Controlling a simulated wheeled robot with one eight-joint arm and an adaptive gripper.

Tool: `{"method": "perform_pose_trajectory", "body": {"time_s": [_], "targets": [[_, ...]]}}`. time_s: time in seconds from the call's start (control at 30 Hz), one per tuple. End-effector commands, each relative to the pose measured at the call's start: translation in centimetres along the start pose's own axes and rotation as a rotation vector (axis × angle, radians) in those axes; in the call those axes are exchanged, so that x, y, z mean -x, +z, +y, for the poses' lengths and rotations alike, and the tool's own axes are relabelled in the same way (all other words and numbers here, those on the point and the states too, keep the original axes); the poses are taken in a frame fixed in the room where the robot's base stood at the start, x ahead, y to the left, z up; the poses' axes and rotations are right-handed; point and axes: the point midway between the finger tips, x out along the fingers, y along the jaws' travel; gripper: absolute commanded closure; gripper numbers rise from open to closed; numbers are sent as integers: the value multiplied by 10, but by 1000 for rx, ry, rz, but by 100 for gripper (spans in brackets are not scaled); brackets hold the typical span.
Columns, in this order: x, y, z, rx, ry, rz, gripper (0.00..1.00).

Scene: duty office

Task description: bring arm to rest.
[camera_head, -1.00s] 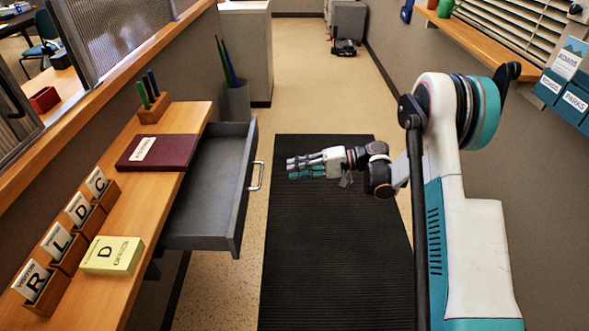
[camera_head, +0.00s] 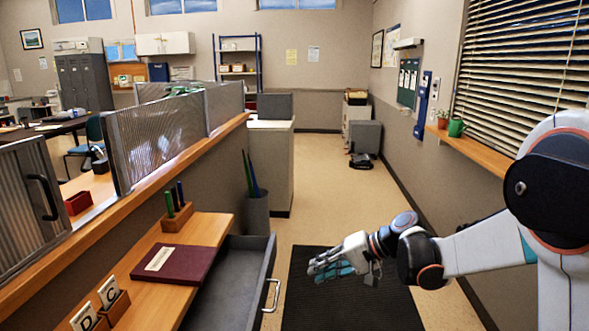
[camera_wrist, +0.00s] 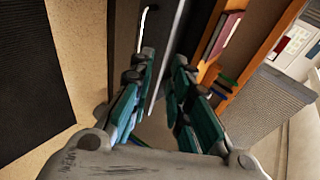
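My gripper (camera_head: 328,266) is in front of my body, above the black floor mat (camera_head: 300,300) and to the right of the open drawer. In the wrist view my gripper (camera_wrist: 163,95) shows its two teal fingers standing apart with a gap between them. Nothing is held in that gap. My arm stretches from the right side of the head view toward the middle, with its forearm roughly level.
The grey drawer (camera_head: 232,290) stands pulled out from the wooden counter (camera_head: 205,228). A maroon book (camera_head: 172,264) and a pen block (camera_head: 177,217) lie on the counter. A wooden shelf (camera_head: 470,150) runs along the right wall. The aisle floor (camera_head: 322,190) ahead is clear.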

Motion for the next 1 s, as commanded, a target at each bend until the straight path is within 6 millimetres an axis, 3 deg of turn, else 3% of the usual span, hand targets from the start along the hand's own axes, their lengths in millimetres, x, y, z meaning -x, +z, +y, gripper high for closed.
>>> {"method": "perform_pose_trajectory", "body": {"time_s": [0.2, 0.47, 1.0], "targets": [[39, 38, -15, 41, 151, 65, 83], [84, 86, -17, 106, 327, 144, 83], [167, 194, 17, 304, 666, 305, 83]]}}
